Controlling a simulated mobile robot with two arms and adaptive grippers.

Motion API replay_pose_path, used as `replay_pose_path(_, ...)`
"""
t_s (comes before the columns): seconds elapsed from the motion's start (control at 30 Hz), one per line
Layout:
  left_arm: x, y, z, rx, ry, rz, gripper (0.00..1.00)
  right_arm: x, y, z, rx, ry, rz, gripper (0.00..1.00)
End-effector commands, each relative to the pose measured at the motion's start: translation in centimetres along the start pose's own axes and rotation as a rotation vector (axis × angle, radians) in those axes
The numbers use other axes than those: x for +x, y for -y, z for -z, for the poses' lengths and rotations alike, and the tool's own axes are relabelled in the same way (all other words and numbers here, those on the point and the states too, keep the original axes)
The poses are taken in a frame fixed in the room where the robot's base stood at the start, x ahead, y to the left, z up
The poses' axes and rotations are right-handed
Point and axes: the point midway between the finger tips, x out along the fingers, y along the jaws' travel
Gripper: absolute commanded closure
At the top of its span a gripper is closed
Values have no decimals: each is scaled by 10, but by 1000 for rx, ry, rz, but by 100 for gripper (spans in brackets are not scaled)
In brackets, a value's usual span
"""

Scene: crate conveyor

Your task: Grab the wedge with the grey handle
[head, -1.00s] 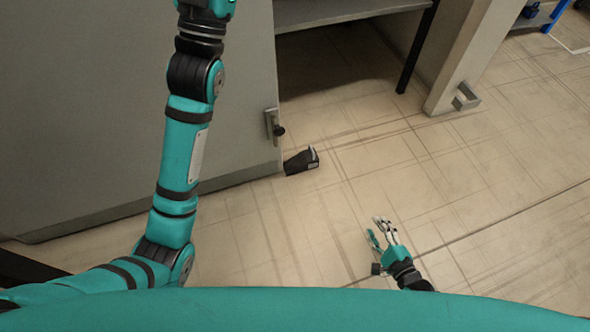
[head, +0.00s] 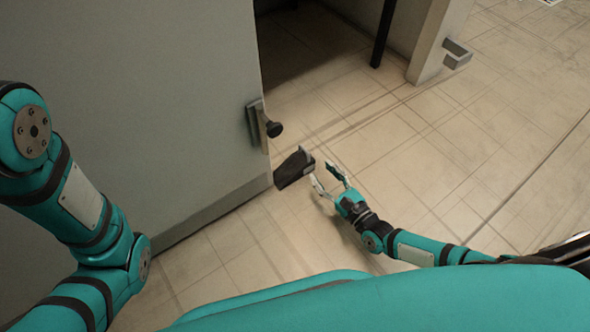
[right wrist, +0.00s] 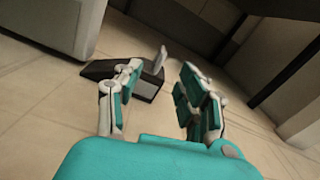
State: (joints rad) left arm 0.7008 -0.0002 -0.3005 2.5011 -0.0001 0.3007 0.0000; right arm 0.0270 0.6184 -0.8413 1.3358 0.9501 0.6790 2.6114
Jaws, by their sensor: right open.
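The black wedge (head: 291,169) lies on the floor at the bottom corner of the grey door, with a small grey handle (head: 307,154) at its right end. In the right wrist view the wedge (right wrist: 146,89) is ahead of the fingers, with its grey handle (right wrist: 160,60) standing up. My right gripper (head: 325,178) is open and empty, its fingertips close to the wedge's right end; I cannot tell if they touch it. In the right wrist view the gripper (right wrist: 160,85) has a finger overlapping part of the wedge. My left arm shows at the left, but its gripper is out of view.
The grey door (head: 170,90) stands at left, with a handle plate and black knob (head: 273,129) above the wedge. The doorway behind is dark. A frame post with a metal catch (head: 456,53) stands at upper right. Tiled floor (head: 480,130) is clear on the right.

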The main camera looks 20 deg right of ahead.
Motion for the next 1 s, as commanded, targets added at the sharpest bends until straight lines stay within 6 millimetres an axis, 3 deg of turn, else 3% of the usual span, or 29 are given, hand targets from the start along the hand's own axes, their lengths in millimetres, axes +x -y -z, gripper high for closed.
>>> replay_pose_path(0.13,-17,-3,5,0,1,0,60,29,-1,3,-1,3,1,60)
replay_pose_path(0.43,-27,-6,9,0,0,-1,60,53,0,1,-1,1,1,60)
replay_pose_path(0.7,-49,-10,17,0,0,-1,60,91,2,-2,-1,2,1,60)
replay_pose_path(1.0,-49,-10,17,0,1,-1,60,97,3,-5,-2,-2,1,60)
